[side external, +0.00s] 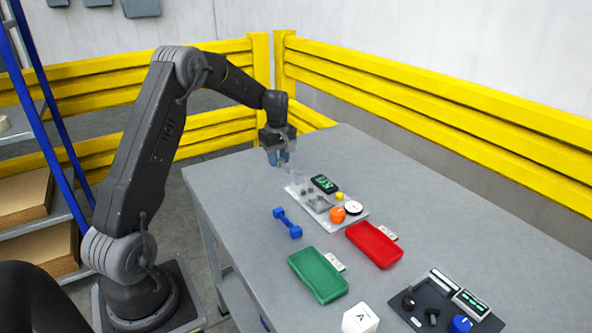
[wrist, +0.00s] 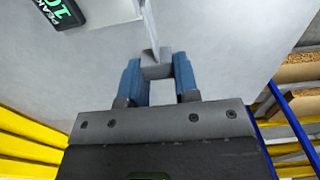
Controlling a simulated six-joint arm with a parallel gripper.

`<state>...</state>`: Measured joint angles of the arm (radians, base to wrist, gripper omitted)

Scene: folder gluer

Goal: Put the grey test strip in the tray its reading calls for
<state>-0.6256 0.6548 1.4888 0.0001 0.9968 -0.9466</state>
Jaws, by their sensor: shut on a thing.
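My gripper (side external: 279,158) is above the far left part of the table, behind the tester. In the wrist view its blue fingers (wrist: 159,75) are shut on the grey test strip (wrist: 150,27), which runs away from the fingers as a thin band. The tester (side external: 352,222) is a pale base with clamp parts, an orange knob and a round dial. Its black display (side external: 324,184) has green characters; the wrist view shows part of the display (wrist: 62,12) with "PEAK", but the value is cut off. A green tray (side external: 318,274) and a red tray (side external: 374,245) lie empty in front.
A blue dumbbell-shaped object (side external: 287,223) lies left of the tester. White label cards (side external: 334,262) lie by the trays. A white cube marked A (side external: 360,318) and a dark panel (side external: 440,309) stand at the front. Yellow rails (side external: 430,95) run behind the table.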

